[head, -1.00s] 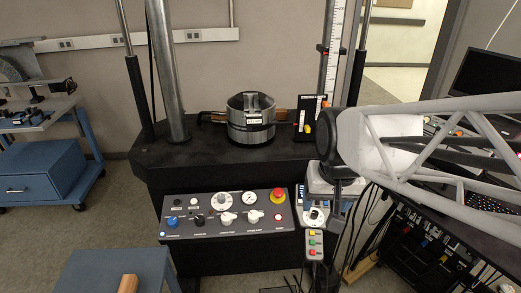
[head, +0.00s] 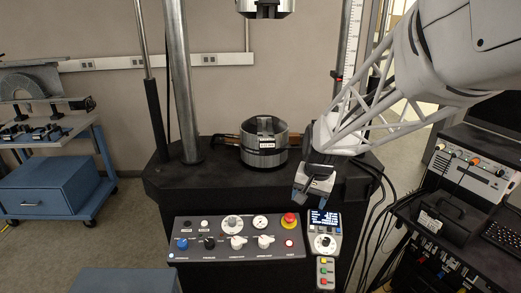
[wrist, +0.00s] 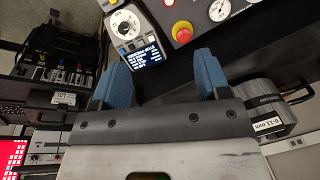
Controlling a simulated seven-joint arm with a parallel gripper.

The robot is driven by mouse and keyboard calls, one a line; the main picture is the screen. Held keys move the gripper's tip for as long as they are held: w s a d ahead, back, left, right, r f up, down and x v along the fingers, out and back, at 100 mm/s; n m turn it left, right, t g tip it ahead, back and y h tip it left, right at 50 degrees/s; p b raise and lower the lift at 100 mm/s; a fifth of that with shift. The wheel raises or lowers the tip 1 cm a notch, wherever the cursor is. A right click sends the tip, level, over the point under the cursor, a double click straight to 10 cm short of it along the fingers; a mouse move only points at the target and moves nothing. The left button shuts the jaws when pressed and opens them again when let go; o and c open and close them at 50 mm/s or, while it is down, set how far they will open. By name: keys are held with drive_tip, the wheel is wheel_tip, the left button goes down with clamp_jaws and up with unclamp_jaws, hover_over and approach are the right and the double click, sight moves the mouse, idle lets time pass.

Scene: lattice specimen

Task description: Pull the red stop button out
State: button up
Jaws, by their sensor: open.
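The red stop button (head: 290,219) sits on a yellow base at the top right corner of the sloped control panel (head: 200,253). In the wrist view the red stop button (wrist: 182,31) shows ahead of and between the blue fingertips, apart from them. My gripper (head: 314,194) is above and slightly to the right of the button in the head view, pointing down and empty. In the wrist view my gripper (wrist: 162,75) has its two blue fingers spread wide. Nothing touches the button.
A handheld controller (head: 323,232) with a lit screen stands just right of the panel. A round metal fixture (head: 264,152) sits on the black machine table behind. A black rack with instruments (head: 472,165) and cables are at the right. The panel also carries several knobs.

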sight(290, 216)
drive_tip(key=w+f+m, duration=0.1)
drive_tip(key=w+f, duration=0.3)
drive_tip(key=w+f+m, duration=0.1)
drive_tip(key=w+f, duration=0.3)
drive_tip(key=w, duration=0.1)
drive_tip(key=w+f+m, duration=0.1)
drive_tip(key=w+f, duration=0.3)
drive_tip(key=w, duration=0.1)
drive_tip(key=shift+a+f, duration=0.35)
drive_tip(key=shift+f+g, duration=0.15)
drive_tip(key=shift+g, duration=0.15)
drive_tip(key=shift+w+a+f, duration=0.1)
drive_tip(key=shift+a+f, duration=0.05)
drive_tip(key=shift+f, duration=1.1)
drive_tip(key=shift+w+a+f, duration=0.15)
drive_tip(key=shift+a+f, duration=0.05)
drive_tip(key=shift+f, duration=1)
drive_tip(key=shift+w+a+f, duration=0.1)
drive_tip(key=shift+a+f, duration=0.05)
drive_tip(key=shift+f, duration=1.1)
drive_tip(key=shift+c, duration=0.4)
